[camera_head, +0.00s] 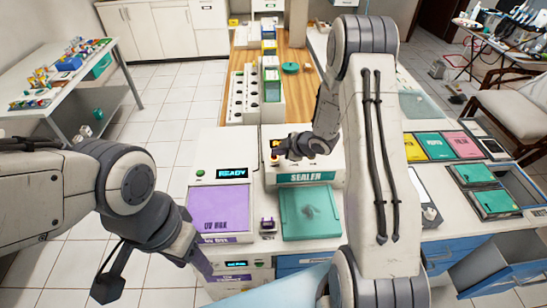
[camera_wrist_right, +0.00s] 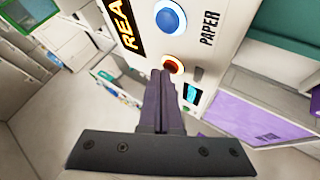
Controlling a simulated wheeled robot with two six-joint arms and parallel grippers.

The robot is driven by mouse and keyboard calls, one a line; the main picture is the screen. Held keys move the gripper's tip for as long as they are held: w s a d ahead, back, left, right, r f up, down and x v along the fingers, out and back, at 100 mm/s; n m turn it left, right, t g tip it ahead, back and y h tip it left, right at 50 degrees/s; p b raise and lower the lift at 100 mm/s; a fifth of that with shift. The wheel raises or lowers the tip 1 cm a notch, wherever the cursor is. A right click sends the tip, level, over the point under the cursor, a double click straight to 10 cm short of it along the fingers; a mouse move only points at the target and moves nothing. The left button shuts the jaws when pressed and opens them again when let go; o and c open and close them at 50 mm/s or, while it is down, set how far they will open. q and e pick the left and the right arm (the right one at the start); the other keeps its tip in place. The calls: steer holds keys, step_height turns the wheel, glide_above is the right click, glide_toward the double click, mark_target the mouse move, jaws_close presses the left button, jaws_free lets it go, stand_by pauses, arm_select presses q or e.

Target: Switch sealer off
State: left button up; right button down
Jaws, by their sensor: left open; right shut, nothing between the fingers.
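The sealer (camera_head: 304,177) is a white unit with a teal "SEALER" label, on the counter in the head view. My left gripper (camera_head: 155,275) is open and empty at lower left.
The UV box (camera_head: 220,212) with a purple lid and a lit "READY" display stands left of the sealer. A wooden counter (camera_head: 292,92) with equipment lies behind. Teal, yellow and pink cases stand to the right. A side table (camera_head: 104,70) is far left; tiled floor lies between.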

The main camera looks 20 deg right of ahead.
mark_target(276, 158)
steer(key=shift+f, duration=0.1)
stand_by(0.3)
steer(key=shift+r+p, duration=0.4)
steer(key=shift+r, duration=0.05)
step_height(276, 158, up, 6)
steer(key=p, duration=0.5)
steer(key=shift+a, duration=0.15)
stand_by(0.4)
